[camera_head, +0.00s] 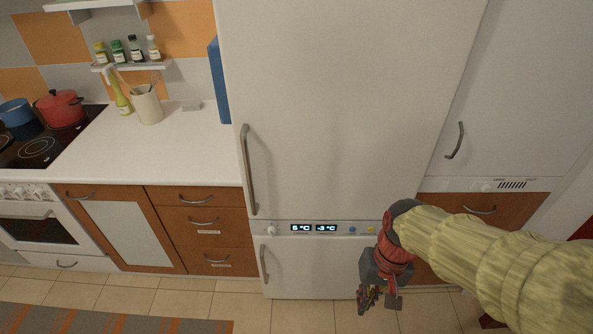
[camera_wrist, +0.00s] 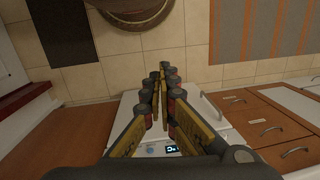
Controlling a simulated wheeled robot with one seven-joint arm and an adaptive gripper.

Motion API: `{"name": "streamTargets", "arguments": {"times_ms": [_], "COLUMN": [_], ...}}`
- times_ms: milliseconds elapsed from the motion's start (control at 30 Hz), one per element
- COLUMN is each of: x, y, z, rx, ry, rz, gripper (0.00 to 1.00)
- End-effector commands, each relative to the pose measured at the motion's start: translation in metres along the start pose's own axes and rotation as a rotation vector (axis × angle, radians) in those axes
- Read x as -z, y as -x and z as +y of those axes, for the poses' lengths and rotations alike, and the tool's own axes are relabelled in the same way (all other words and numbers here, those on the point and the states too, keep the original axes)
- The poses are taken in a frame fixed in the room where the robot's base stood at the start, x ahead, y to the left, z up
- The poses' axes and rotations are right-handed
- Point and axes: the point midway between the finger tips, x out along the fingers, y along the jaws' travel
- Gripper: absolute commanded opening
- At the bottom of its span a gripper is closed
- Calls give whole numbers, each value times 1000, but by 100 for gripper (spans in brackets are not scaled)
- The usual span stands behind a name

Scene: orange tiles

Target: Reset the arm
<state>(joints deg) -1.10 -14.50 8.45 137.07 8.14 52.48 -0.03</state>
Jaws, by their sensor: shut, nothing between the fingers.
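My gripper (camera_head: 369,299) hangs at the lower right of the head view, in front of the lower door of the white fridge (camera_head: 340,110). It points down and its fingers are shut with nothing held. In the wrist view my gripper (camera_wrist: 161,75) shows its two fingers converging at the tips, with floor tiles beyond them. My arm, in a pale yellow cover, reaches in from the right edge of the head view and hides part of the cabinet behind it.
The fridge has a long handle (camera_head: 249,170) and a lit display (camera_head: 314,228). A white counter (camera_head: 120,160) stands left, with a red pot (camera_head: 61,108) on the stove. A striped rug (camera_head: 110,320) lies at lower left; it also shows in the wrist view (camera_wrist: 262,28). Tiled floor is clear before the fridge.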

Motion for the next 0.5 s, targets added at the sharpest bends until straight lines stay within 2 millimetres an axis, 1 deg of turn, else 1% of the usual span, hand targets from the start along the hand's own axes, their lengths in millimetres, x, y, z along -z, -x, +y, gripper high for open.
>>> {"name": "streamTargets", "arguments": {"times_ms": [33,133,233,300,400,500], "x": [0,-3,-9,-14,-19,-23], "y": [17,46,76,95,119,139], "z": [6,17,24,25,23,21], "rx": [-22,-65,-95,-102,-97,-93], "ry": [26,66,91,98,98,98], "rz": [65,178,284,356,444,511], "gripper": [0,0,0,0,0,0]}}
